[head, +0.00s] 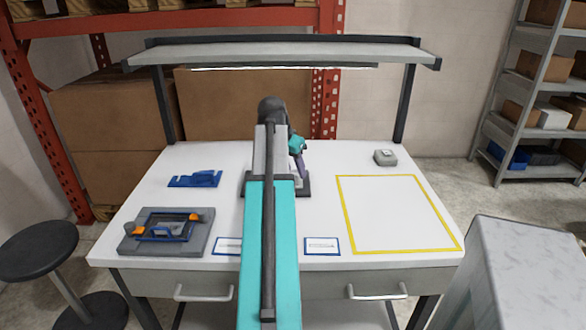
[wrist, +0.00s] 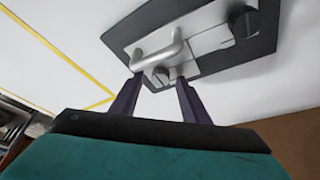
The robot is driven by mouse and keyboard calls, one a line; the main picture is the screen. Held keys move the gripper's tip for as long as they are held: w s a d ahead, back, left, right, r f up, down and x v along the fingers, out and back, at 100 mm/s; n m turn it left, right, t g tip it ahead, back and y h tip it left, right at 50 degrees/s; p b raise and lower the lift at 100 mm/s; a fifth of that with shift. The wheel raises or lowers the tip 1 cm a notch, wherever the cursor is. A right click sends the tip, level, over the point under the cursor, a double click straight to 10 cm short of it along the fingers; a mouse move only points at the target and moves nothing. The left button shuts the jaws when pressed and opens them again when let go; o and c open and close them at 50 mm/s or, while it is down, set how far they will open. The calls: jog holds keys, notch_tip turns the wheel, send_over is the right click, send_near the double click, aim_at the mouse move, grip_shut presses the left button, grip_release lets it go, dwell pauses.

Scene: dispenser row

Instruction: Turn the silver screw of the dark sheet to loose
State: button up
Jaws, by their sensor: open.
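A dark sheet (wrist: 185,15) carries a pale plate, a silver bar handle (wrist: 145,52), a round silver screw (wrist: 161,76) and a round dark screw (wrist: 243,20). In the head view the dark sheet (head: 303,190) lies on the table, mostly hidden behind my arm. My gripper (wrist: 158,86) is open, its two dark purple fingers spread on either side of the silver screw in the picture. I cannot tell whether they touch it. In the head view my gripper (head: 298,152) is partly hidden above the sheet. The screw's slot direction is unclear.
A grey block (head: 208,243) with orange clamps and a blue handle stands front left, with a blue bracket (head: 195,180) behind it. A small grey box (head: 385,157) sits back right. A yellow outline (head: 400,245) encloses free table. A shelf (head: 285,52) spans above the back.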

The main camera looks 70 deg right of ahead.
grip_shut()
